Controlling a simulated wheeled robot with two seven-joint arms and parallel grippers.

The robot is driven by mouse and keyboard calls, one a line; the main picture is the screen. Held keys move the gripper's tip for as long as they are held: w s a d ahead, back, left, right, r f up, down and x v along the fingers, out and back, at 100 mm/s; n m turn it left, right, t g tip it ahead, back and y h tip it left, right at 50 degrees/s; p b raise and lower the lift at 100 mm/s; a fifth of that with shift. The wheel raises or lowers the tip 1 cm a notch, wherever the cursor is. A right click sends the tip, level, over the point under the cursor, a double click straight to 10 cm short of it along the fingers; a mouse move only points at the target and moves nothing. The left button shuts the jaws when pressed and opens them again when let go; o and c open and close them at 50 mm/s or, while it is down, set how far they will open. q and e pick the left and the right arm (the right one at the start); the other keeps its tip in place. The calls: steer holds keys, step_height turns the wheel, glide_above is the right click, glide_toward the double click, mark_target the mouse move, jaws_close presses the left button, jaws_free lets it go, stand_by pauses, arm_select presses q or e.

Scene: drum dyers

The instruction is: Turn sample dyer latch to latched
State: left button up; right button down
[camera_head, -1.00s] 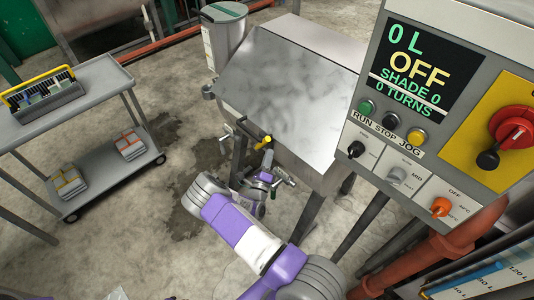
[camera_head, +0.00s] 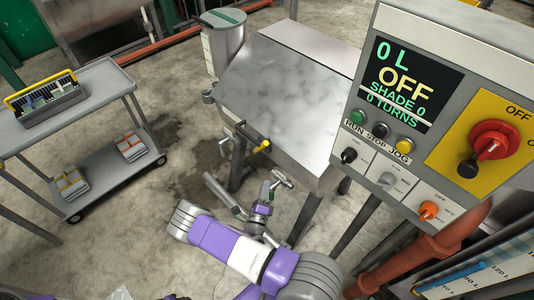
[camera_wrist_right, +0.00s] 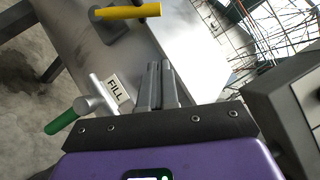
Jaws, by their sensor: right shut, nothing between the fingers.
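The sample dyer (camera_head: 285,90) is the grey metal tub with a sloping lid in the middle of the head view. A yellow-gripped latch handle (camera_head: 262,146) sticks out at its front edge; its yellow grip also shows at the top of the right wrist view (camera_wrist_right: 125,12). My right gripper (camera_head: 268,187) is below and apart from the handle, near the dyer's front. In the right wrist view its fingers (camera_wrist_right: 158,72) are together and empty. My left gripper is not in view.
A green-handled valve (camera_wrist_right: 62,122) beside a FILL label is close to my right gripper. The control panel (camera_head: 440,110) reads OFF and stands at right. A grey cart (camera_head: 75,105) with a toolbox is at left. Open floor lies between cart and dyer.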

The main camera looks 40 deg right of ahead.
mark_target(263, 146)
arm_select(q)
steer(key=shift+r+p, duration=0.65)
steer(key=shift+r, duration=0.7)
arm_select(e)
steer(key=w+a+r+x, duration=0.1)
steer(key=r+x, duration=0.1)
steer(key=x, duration=1)
steer(key=shift+w+n, duration=0.4)
steer(key=shift+r, duration=0.1)
